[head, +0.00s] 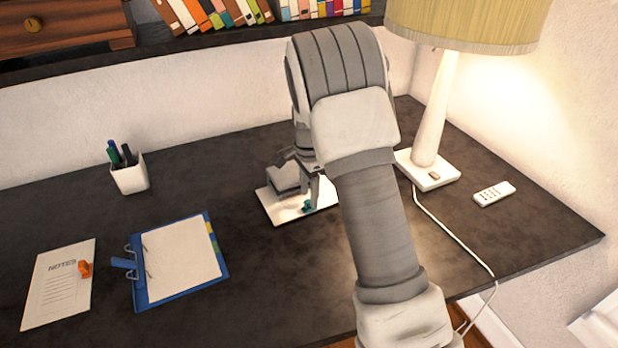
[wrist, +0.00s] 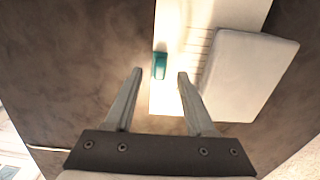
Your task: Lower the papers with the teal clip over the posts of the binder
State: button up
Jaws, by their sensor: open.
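The papers with the teal clip lie on the dark desk, and their white sheet (head: 272,211) shows left of my arm. The teal clip (head: 308,206) is at their near edge; in the wrist view the clip (wrist: 160,66) appears between my fingertips. My gripper (wrist: 160,74) is open and empty above the clip, a finger on either side; it also shows over the papers in the head view (head: 312,187). The blue binder (head: 222,268) lies open to the left with a white sheet inside. Its metal posts (head: 130,249) stand at its left side.
A pale block (wrist: 250,75) lies over part of the papers, close to my right finger. A notes sheet (head: 57,297) with an orange clip lies far left. A pen cup (head: 130,178) stands behind the binder; a lamp (head: 430,170) and remote (head: 494,193) are right.

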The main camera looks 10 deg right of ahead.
jog(key=shift+f, duration=1.25)
grip_shut()
jog(key=shift+s, duration=0.1)
jog(key=shift+s+d+b, duration=0.15)
jog(key=shift+s+d, duration=0.2)
jog(key=shift+s, duration=1)
jog(key=shift+s+d+b, duration=0.1)
jog(key=shift+s+d, duration=0.3)
jog(key=shift+s, duration=0.95)
jog(key=shift+s+d+b, duration=0.15)
jog(key=shift+s+d, duration=0.2)
jog(key=shift+s, duration=1)
grip_release()
